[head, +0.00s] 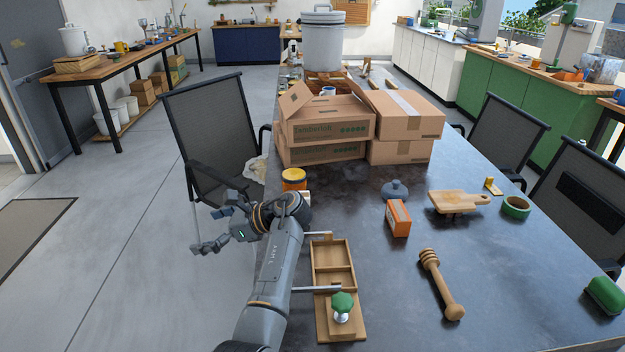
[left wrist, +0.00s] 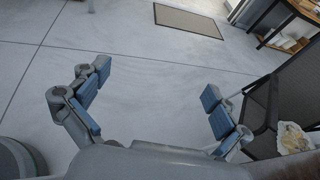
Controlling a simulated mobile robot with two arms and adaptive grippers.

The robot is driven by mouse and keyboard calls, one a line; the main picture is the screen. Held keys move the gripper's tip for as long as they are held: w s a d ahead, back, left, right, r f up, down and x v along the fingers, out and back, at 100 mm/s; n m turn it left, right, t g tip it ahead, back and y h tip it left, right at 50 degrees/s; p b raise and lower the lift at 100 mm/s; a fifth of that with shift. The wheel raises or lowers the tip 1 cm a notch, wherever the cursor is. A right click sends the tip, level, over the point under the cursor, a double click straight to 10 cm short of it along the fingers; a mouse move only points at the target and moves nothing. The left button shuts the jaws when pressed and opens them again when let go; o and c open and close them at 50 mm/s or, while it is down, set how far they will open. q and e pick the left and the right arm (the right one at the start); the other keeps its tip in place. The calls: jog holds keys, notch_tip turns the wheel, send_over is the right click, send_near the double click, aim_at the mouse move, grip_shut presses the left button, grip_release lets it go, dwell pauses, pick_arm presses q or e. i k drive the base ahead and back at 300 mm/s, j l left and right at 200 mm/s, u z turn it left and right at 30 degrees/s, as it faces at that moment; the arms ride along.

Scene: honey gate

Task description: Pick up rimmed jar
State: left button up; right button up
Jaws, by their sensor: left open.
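A small jar with a yellow-orange body and dark band (head: 293,180) stands at the table's left edge in the head view; it looks like the rimmed jar. Its lower part is partly hidden behind my left wrist. My left gripper (head: 207,228) is off the table's left side, over the floor, left of and nearer than the jar. In the left wrist view the left gripper (left wrist: 156,82) has its fingers spread wide with nothing between them. The jar does not show in that view. My right gripper is not in view.
A wooden tray with a green-knobbed piece (head: 341,306) lies right of my left arm. Cardboard boxes (head: 325,125) stand behind the jar. A mesh chair (head: 212,125) is close by on the left. An orange box (head: 398,218) and honey dipper (head: 441,284) lie to the right.

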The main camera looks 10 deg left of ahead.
aim_at(292, 178)
jog(key=i+l, duration=0.5)
jog(key=i, duration=0.15)
jog(key=i+l, duration=0.55)
jog(key=i, duration=0.1)
